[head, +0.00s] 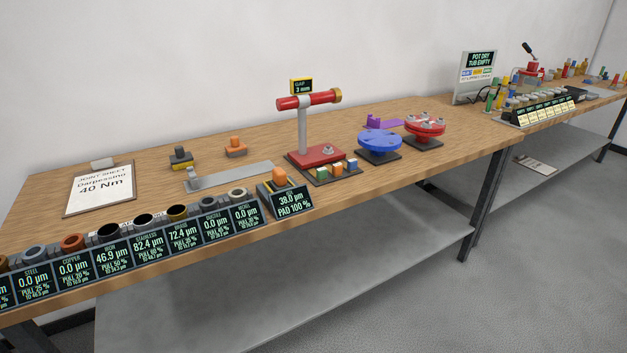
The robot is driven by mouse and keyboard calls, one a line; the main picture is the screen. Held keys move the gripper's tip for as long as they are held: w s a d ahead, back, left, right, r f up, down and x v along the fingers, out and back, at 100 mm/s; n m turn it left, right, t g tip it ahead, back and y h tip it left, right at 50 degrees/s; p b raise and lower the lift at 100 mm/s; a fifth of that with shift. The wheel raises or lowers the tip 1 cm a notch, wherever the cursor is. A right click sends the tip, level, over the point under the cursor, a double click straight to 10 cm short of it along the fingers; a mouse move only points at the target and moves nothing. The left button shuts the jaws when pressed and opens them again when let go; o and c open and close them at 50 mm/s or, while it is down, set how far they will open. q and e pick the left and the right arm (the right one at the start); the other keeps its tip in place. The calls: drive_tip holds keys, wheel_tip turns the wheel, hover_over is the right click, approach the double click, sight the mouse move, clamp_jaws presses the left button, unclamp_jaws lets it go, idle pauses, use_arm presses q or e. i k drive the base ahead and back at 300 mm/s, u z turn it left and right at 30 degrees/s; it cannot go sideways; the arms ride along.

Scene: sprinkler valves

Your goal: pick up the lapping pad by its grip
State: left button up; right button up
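Three small blocks with raised knobs could be the lapping pad; I cannot tell for sure which it is. One with an orange knob (278,178) sits at the bench's front edge, behind a small display reading 38.0 µm and PAD 100 % (292,202). Another orange-topped block (235,147) stands farther back on the wooden bench. A dark-knobbed block with a yellow layer (181,158) stands left of it. Neither of my grippers is in view.
A row of displays with rings (145,245) lines the front left edge. A grey metal strip (230,176) lies behind it. A red stand with a horizontal cylinder (303,120), a blue disc (379,145) and a red wheel (425,125) stand to the right. Bare wood lies at back left.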

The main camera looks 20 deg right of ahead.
sight(280, 182)
drive_tip(key=z, duration=1.8)
drive_tip(key=i, duration=1.9)
drive_tip(key=u, duration=3.1)
